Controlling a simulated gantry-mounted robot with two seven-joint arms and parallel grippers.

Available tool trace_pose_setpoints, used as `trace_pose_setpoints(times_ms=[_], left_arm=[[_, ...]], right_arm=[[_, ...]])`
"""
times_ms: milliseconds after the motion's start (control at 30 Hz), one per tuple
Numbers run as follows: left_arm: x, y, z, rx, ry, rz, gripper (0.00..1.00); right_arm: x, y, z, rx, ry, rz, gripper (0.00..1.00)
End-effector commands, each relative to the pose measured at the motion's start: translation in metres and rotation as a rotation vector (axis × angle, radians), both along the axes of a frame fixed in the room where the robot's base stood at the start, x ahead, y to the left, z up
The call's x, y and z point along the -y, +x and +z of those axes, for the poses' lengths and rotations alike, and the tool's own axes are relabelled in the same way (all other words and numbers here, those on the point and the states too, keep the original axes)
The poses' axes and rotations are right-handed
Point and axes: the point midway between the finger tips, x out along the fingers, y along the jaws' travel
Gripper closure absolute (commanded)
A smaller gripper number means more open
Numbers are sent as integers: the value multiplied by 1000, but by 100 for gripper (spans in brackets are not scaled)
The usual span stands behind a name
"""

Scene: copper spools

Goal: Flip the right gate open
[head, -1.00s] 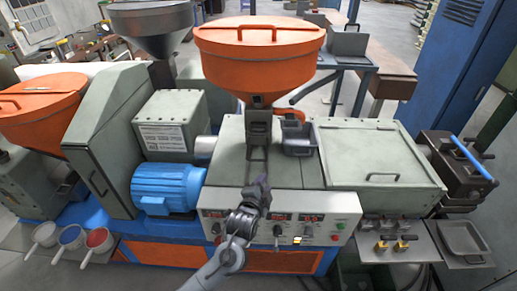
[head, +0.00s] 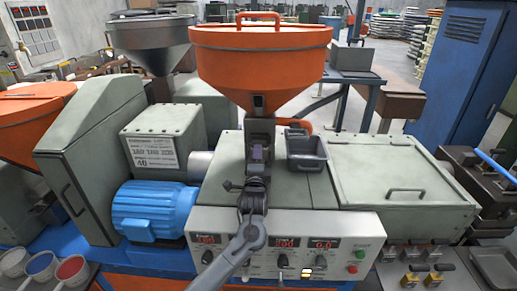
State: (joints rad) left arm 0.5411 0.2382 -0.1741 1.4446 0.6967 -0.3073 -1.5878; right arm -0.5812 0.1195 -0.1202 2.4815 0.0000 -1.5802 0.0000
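My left gripper (head: 256,160) reaches up from the bottom of the head view over the front machine. Its fingers are in front of the dark grey throat (head: 261,130) under the large orange hopper (head: 262,60). I cannot tell whether the fingers touch the throat or whether they are open. The gripper hides the lower part of the throat. No part is plainly marked as the right gate. A flat grey cover with a handle (head: 405,191) lies closed at the right of the machine top. My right gripper is not in view.
A small dark open bin (head: 306,150) stands just right of the throat. A blue motor (head: 155,211) and a grey box (head: 163,139) are on the left. A control panel (head: 280,241) runs along the front edge. Another orange hopper (head: 30,120) is at far left.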

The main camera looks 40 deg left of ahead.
Motion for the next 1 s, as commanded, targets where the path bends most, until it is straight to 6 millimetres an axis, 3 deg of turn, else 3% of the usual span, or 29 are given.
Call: trace_pose_setpoints(times_ms=[333, 800, 1000], left_arm=[[-27, 37, 7, 0, 0, 1, 62], [-32, 45, 9, 0, -1, -1, 62], [-31, 45, 9, 0, -1, -1, 93]], right_arm=[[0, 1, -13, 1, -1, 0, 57], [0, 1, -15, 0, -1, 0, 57], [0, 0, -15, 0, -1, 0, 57]])
